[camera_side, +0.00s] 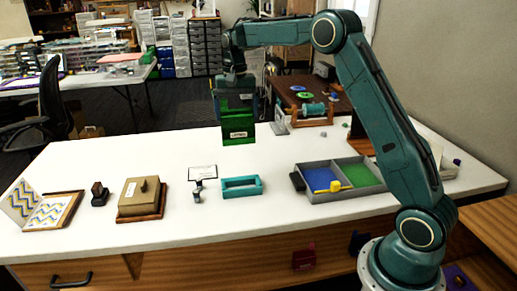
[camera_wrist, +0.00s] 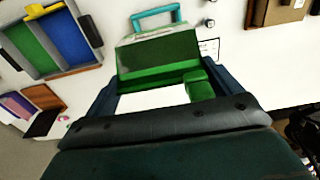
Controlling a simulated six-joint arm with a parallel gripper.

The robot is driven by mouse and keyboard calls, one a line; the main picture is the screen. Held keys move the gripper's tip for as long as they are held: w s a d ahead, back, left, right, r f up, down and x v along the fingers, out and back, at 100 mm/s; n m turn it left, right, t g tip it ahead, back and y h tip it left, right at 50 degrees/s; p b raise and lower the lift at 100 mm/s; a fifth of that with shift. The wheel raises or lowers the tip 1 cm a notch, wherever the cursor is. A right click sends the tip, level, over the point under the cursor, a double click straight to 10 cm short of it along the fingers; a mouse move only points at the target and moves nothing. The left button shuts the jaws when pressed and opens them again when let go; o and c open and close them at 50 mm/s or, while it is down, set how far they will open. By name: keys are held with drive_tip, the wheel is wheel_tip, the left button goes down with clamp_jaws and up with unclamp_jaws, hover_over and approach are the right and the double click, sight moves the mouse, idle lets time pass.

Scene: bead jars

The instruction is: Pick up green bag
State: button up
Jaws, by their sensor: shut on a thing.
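The green bag (camera_side: 239,127) is a boxy green thing with a small pale label on its front. It hangs from my gripper (camera_side: 237,97), clear above the white table. In the wrist view the green bag (camera_wrist: 160,55) sits between the two dark fingers of my gripper (camera_wrist: 150,85), which is shut on it. The bag's far side is hidden in both views.
On the table (camera_side: 105,165) stand a teal frame (camera_side: 242,187), a grey tray (camera_side: 318,197) with blue and green compartments and a yellow scoop (camera_side: 333,187), a brown box (camera_side: 138,196), a small stand with a white card (camera_side: 202,172) and a wooden rack (camera_side: 303,122). The table's middle left is clear.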

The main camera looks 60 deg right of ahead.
drive_tip(key=shift+r, duration=0.5)
drive_tip(key=shift+s+d, duration=0.1)
drive_tip(key=shift+d, duration=0.05)
